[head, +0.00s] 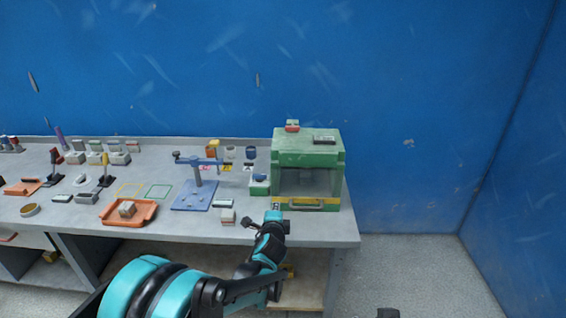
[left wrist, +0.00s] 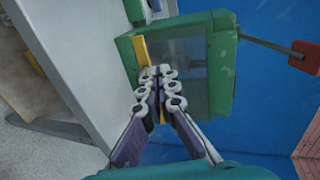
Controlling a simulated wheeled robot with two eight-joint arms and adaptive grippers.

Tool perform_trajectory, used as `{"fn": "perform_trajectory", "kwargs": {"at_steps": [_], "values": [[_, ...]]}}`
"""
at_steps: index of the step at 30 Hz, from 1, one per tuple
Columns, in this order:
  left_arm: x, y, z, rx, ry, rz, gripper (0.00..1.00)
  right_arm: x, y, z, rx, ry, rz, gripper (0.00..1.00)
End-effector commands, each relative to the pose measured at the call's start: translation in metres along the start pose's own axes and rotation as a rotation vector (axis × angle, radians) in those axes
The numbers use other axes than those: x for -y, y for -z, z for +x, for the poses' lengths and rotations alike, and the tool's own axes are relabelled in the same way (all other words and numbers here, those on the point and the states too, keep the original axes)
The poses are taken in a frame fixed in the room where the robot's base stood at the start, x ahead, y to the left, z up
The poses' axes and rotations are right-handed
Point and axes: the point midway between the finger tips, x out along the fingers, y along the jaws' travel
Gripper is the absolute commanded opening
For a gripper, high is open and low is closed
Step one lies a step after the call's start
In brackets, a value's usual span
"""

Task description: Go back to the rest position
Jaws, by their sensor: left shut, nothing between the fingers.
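My left gripper (head: 276,207) is at the front edge of the workbench, just in front of the green cabinet (head: 310,150). In the left wrist view my left gripper (left wrist: 157,72) is shut with nothing between its fingers. Its fingertips overlap the yellow handle strip and clear front of the green cabinet (left wrist: 222,50) there; I cannot tell whether they touch it. The cabinet's front looks closed.
The grey workbench (head: 300,228) holds a blue stand (head: 195,195), an orange tray (head: 110,220) with a block in it, and several small tools and blocks to the left. A blue wall (head: 420,90) rises behind.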

Motion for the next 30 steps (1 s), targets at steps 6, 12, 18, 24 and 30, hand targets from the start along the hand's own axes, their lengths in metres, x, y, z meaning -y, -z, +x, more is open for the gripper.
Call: {"fn": "perform_trajectory", "kwargs": {"at_steps": [6,12,18,24,30], "values": [[0.011,-0.03,-0.032,0.046,-0.057,-0.154,0.0,0.0,0.0,0.0,0.0,0.0,0.0,0.34],[0.01,-0.083,-0.111,0.153,-0.181,-0.511,0.0,0.0,0.0,0.0,0.0,0.0,0.0,0.34],[-0.018,-0.119,-0.202,0.274,-0.302,-0.88,0.0,0.0,0.0,0.0,0.0,0.0,0.0,0.34],[-0.066,-0.131,-0.287,0.397,-0.412,-1.225,0.0,0.0,0.0,0.0,0.0,0.0,0.0,0.34],[-0.104,-0.128,-0.338,0.481,-0.485,-1.447,0.0,0.0,0.0,0.0,0.0,0.0,0.0,0.34]]}}
